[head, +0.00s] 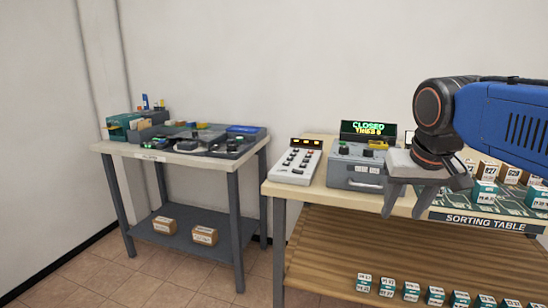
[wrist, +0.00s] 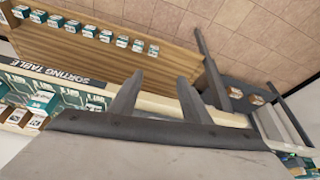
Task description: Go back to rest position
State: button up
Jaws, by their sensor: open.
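My gripper (head: 405,200) is in the head view at the right, at the end of my blue and black arm. Its two grey fingers point down, spread apart, with nothing between them. It hangs in front of the sorting table (head: 330,200), near its front edge and beside the grey control box. In the wrist view my gripper (wrist: 155,95) shows both fingers apart and empty, over the sorting table's edge and lower shelf.
A grey box (head: 355,172) with a lit "CLOSED" sign (head: 368,130) and a keypad console (head: 297,161) stand on the sorting table. Several small boxes line its lower shelf. A second table (head: 130,149) with trays stands left. Floor shows between the tables.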

jog(key=s+d+f+n, duration=0.1)
jog(key=s+f, duration=1.2)
jog(key=f, duration=0.4)
jog(key=shift+d+f+y, duration=0.15)
jog(key=shift+f+y, duration=0.15)
jog(key=shift+f, duration=0.05)
jog(key=shift+o, duration=0.2)
jog(key=shift+s, duration=0.1)
